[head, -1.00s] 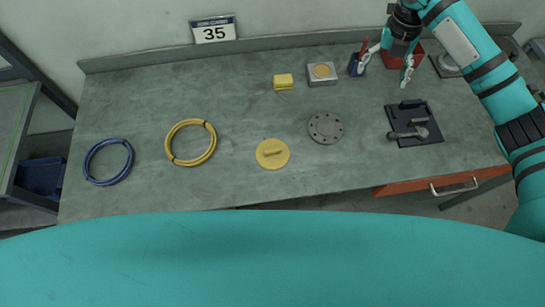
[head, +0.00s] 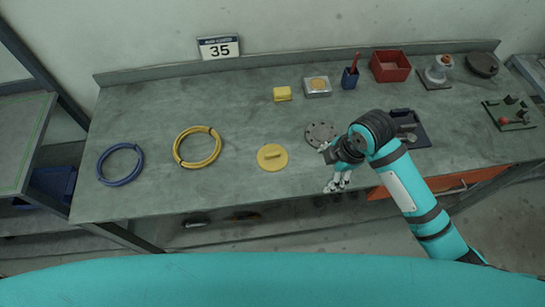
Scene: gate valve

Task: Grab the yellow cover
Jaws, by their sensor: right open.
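The yellow cover (head: 272,157) is a round flat disc with a raised bar handle. It lies on the grey workbench (head: 235,115) near its front edge. My right gripper (head: 328,170) is open and empty, to the right of the cover and apart from it, near the bench's front edge. My right wrist partly hides a grey round flange (head: 318,134) behind it. My left gripper is not in view.
A yellow hose coil (head: 197,147) and a blue coil (head: 120,164) lie left of the cover. A yellow block (head: 282,94), a metal box (head: 317,86), a blue pen cup (head: 350,79) and a red bin (head: 390,66) stand along the back. Bench around the cover is clear.

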